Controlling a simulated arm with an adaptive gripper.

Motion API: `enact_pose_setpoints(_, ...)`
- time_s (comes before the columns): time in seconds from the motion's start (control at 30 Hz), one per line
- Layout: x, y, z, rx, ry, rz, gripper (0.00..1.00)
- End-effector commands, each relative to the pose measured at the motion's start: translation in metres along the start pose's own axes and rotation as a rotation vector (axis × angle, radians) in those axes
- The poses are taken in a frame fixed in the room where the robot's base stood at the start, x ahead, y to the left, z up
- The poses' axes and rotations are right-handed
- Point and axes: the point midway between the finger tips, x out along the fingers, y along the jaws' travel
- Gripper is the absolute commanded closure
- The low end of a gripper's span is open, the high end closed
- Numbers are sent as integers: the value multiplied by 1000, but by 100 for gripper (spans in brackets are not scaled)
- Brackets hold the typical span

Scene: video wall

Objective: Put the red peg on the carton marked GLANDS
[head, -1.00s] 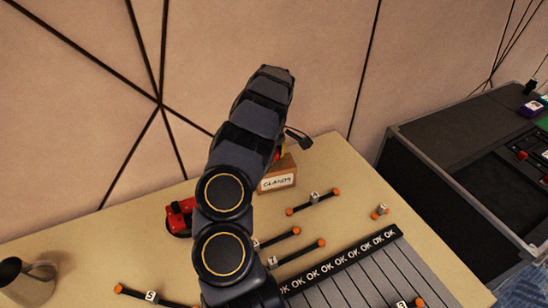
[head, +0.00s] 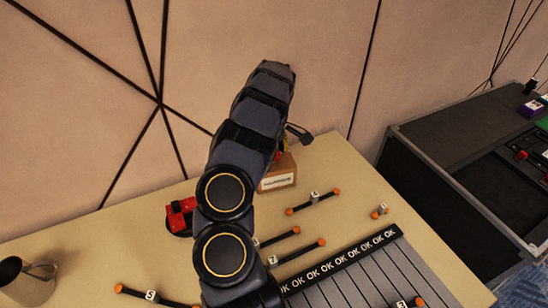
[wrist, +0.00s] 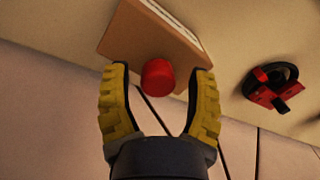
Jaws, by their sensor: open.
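The carton (head: 279,178) is a brown box with a white label, at the back of the table beside my arm. Its label is too blurred to read now; in the earlier head frame it reads GLANDS. In the wrist view the carton (wrist: 150,35) lies just beyond my fingertips. The red peg (wrist: 157,75) shows between my fingers against the carton's brown top, and appears to stand on it; its base is hidden. My gripper (wrist: 160,80) is open, with a gap between each yellow finger and the peg. In the head view my arm hides most of the gripper.
A red and black object (head: 180,216) lies left of my arm. Several black rods with orange ends and white tags lie about the table, one (head: 313,202) right of the carton. A grey ribbed panel marked OK (head: 350,275) is at front right. A metal mug (head: 27,282) stands at left.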

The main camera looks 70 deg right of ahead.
Motion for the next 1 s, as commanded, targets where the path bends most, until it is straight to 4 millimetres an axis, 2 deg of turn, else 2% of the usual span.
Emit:
enact_pose_setpoints(0.1, -28, 1, -2, 0, 10, 6, 44)
enact_pose_setpoints(0.4, -88, 2, -1, 1, 8, 8, 44)
enact_pose_setpoints(0.6, -104, 0, 0, 0, 4, 3, 44)
enact_pose_setpoints(0.83, -107, -2, -2, -3, 5, 1, 44)
enact_pose_setpoints(0.93, -114, -22, -16, -34, 18, -13, 44)
enact_pose_setpoints(0.97, -118, -34, -24, -53, 25, -19, 44)
enact_pose_setpoints(1.0, -126, -56, -36, -85, 35, -31, 44)
